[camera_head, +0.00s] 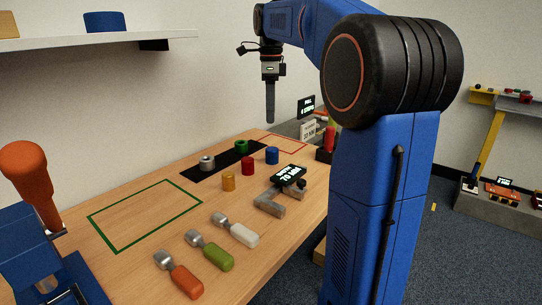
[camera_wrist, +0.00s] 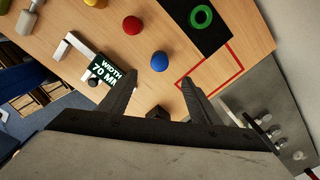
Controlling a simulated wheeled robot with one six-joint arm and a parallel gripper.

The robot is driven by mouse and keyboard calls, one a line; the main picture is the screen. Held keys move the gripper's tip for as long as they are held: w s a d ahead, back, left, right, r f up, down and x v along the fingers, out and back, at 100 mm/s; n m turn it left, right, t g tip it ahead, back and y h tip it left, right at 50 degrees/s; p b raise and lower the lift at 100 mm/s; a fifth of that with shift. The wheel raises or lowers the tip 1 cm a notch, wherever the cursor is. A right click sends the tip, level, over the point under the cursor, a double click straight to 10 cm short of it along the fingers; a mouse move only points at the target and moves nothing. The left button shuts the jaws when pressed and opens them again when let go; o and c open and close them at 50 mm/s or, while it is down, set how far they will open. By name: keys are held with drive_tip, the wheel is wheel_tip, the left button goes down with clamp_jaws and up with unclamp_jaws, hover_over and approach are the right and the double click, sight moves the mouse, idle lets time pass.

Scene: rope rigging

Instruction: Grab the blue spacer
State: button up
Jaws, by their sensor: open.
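The blue spacer (camera_head: 272,155) is a small upright cylinder standing on the wooden bench, just right of the black mat. In the wrist view the blue spacer (camera_wrist: 159,61) shows from above, slightly beyond the gap between my fingertips. My gripper (camera_head: 270,118) points down above the bench, higher than the blue spacer and apart from it. In the wrist view my gripper (camera_wrist: 160,80) has its fingers spread with nothing between them.
A red spacer (camera_head: 247,166) and a yellow spacer (camera_head: 228,181) stand nearby. A green ring (camera_head: 241,147) and a grey ring (camera_head: 207,163) sit on the black mat (camera_head: 223,162). A caliper-like gauge (camera_head: 270,202) lies in front. A blue object (camera_head: 104,21) sits on the shelf (camera_head: 100,39).

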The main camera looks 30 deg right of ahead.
sight(272, 149)
wheel_tip(272, 149, down, 13)
drive_tip(key=shift+s+d+f, duration=0.1)
drive_tip(key=shift+d+f, duration=0.05)
idle(0.5)
drive_tip(key=c, duration=1.2)
